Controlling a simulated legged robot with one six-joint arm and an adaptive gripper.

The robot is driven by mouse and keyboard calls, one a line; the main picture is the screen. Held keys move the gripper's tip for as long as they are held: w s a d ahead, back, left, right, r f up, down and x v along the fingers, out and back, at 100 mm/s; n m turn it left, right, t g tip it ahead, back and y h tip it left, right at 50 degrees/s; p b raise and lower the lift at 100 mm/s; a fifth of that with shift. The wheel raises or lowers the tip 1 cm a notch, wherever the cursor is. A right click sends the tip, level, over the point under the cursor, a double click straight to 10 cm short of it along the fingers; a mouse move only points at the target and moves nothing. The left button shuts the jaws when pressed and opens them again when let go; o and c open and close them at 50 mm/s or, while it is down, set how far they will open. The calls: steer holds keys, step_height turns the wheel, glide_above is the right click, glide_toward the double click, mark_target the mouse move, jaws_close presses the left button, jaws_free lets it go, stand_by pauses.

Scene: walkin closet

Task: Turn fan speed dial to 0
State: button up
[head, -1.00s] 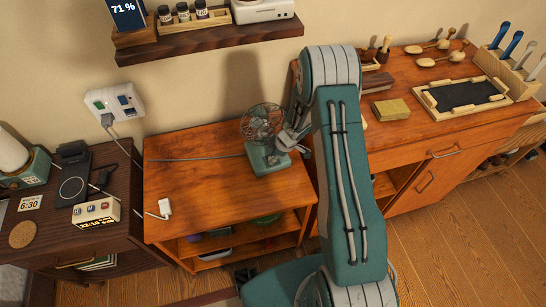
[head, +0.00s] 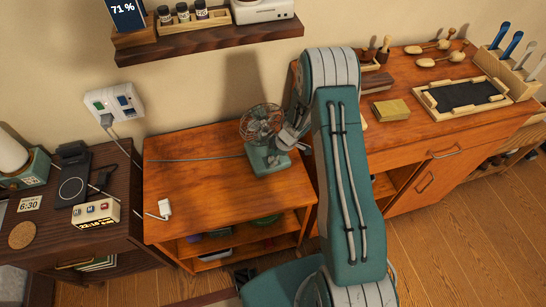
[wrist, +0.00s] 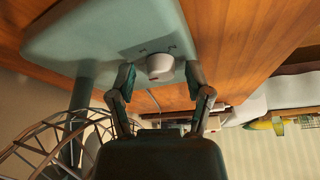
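The teal desk fan (head: 262,128) stands on the orange wooden cabinet, next to my arm. In the wrist view its base (wrist: 90,35) fills the upper left, with the wire cage (wrist: 62,140) at the lower left. The fan speed dial (wrist: 160,67) is a small pale round knob on the base. Its pointer and markings cannot be read. My gripper (wrist: 160,76) is open, with one finger on each side of the dial and a visible gap on both sides. In the head view my gripper (head: 288,142) is small and partly hidden beside the fan.
The cabinet top (head: 195,160) is mostly clear, with a white plug (head: 165,208) at its front left and a cable across the back. A dark side table with a clock radio (head: 96,214) stands at left. A higher workbench with a tray (head: 428,103) stands at right.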

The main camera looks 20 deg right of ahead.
steer(key=shift+r, duration=0.1)
steer(key=m+t, duration=0.1)
steer(key=m, duration=0.1)
steer(key=m+h, duration=0.1)
steer(key=m, duration=0.2)
steer(key=shift+s+a+t, duration=0.1)
steer(key=shift+s+t, duration=0.1)
steer(key=shift+t, duration=0.2)
steer(key=shift+a+m+t+h, duration=0.1)
steer(key=shift+m+t+h, duration=0.45)
steer(key=shift+m, duration=1.75)
steer(key=shift+m+h, duration=0.25)
steer(key=shift+m, duration=0.35)
